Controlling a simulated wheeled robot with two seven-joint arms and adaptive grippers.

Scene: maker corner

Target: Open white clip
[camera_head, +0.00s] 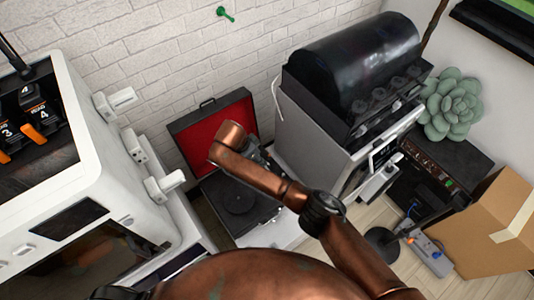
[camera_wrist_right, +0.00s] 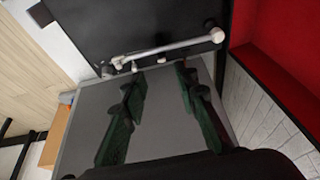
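White clip-like fittings stick out from the right side of the white machine in the head view: an upper one (camera_head: 117,102), a middle one (camera_head: 135,146) and a lower one (camera_head: 165,184). I cannot tell which is the clip, or whether it is open. My right arm crosses the head view, its copper wrist above the record player, to the right of these fittings; its fingers are hardly visible there. In the right wrist view my right gripper (camera_wrist_right: 160,74) has its two green fingers spread with nothing held between them. My left gripper is not in view.
A record player (camera_head: 234,205) with a red-lined lid (camera_head: 187,139) stands below my right wrist. In the right wrist view a thin pale rod (camera_wrist_right: 170,49) lies over a black surface. A black-topped grey machine (camera_head: 318,134) and a cardboard box (camera_head: 480,235) stand right.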

